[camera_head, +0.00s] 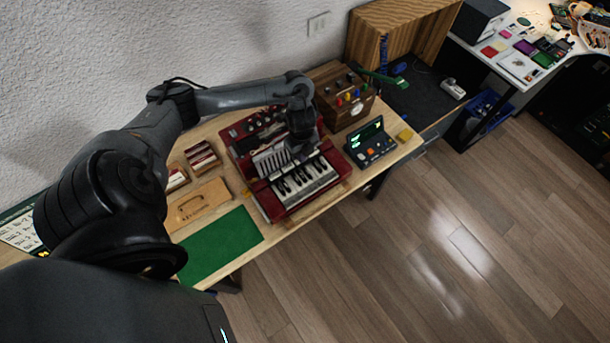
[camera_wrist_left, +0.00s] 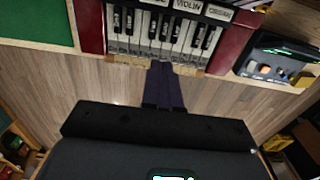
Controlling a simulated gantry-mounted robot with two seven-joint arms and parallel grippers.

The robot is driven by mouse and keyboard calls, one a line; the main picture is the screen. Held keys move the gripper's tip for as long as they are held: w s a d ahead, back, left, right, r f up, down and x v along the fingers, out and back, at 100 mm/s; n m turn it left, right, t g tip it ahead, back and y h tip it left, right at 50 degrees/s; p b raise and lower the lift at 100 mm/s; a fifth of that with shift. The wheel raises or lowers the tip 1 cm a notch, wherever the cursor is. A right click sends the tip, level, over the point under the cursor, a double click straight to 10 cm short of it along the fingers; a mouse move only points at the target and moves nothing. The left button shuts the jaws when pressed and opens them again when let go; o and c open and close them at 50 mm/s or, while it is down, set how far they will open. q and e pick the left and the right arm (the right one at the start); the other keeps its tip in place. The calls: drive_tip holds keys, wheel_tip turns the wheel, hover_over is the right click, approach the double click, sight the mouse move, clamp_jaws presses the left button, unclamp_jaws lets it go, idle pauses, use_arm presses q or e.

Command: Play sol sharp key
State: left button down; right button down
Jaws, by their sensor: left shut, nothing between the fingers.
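A small red keyboard instrument (camera_head: 262,196) stands on the wooden table, with a row of white and black keys (camera_head: 303,182) along its front. The keys also show at the top of the left wrist view (camera_wrist_left: 190,48), below white labels reading VIOLIN and ORGAN. My left gripper (camera_head: 300,153) hangs over the back part of the keyboard in the head view. In the left wrist view its dark fingers (camera_wrist_left: 160,68) are together and empty, their tips overlapping the white keys' front edge. Contact cannot be told. My right gripper is not in view.
A wooden box with coloured knobs (camera_head: 343,98) and a dark device with a green display (camera_head: 370,143) stand right of the instrument. A green mat (camera_head: 220,246) and a wooden board with a handle (camera_head: 198,205) lie to its left. Floor is clear in front.

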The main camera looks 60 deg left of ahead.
use_arm(q)
drive_tip(key=shift+w+r, duration=0.15)
drive_tip(key=shift+w, duration=0.1)
drive_tip(key=shift+d, duration=0.1)
drive_tip(key=b, duration=0.2)
approach(303, 178)
wheel_tip(303, 178, down, 7)
drive_tip(key=shift+r, duration=0.1)
idle(0.4)
